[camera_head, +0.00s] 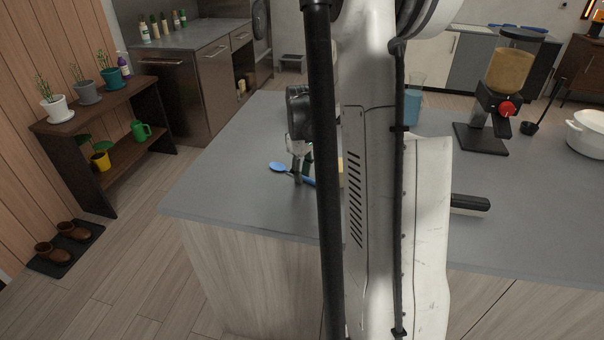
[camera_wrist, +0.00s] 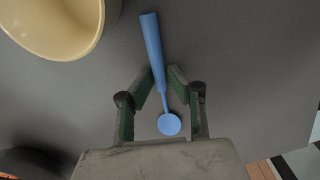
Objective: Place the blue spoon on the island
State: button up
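The blue spoon (camera_head: 278,167) is over the left part of the grey island top (camera_head: 225,185), at or just above its surface; I cannot tell if it touches. In the wrist view the spoon (camera_wrist: 152,45) runs between the fingertips, handle end away from the palm and round bowl near it. My gripper (camera_head: 299,175) points down at the spoon. My arm hides the middle of the island and part of the spoon's handle end.
A cream bowl (camera_wrist: 52,28) is close by in the wrist view. A blue cup (camera_head: 413,108), a dark-handled item (camera_head: 470,202), a grinder (camera_head: 498,95) and a white pot (camera_head: 588,135) stand to the right. The island's left corner is clear.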

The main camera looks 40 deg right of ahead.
jog(key=o, duration=0.3)
jog(key=shift+o, duration=0.2)
jog(key=shift+r, duration=0.1)
notch_tip(320, 180, up, 12)
jog(key=p, duration=0.1)
jog(key=s+a+r+t+h, duration=0.1)
jog(key=s+a+r, duration=0.15)
jog(key=a, duration=0.65)
jog(key=s+a+r+t, duration=0.15)
jog(key=a+r, duration=0.25)
jog(key=a, duration=0.5)
jog(key=s+a+f+m+t, duration=0.1)
jog(key=s+a+t, duration=0.1)
jog(key=s+a, duration=0.3)
jog(key=s+a+f+t+y, duration=0.1)
jog(key=s+a, duration=0.4)
jog(key=a, duration=0.5)
jog(key=shift+a+m+t, duration=0.15)
jog(key=shift+m+t, duration=0.25)
jog(key=shift+t, duration=0.45)
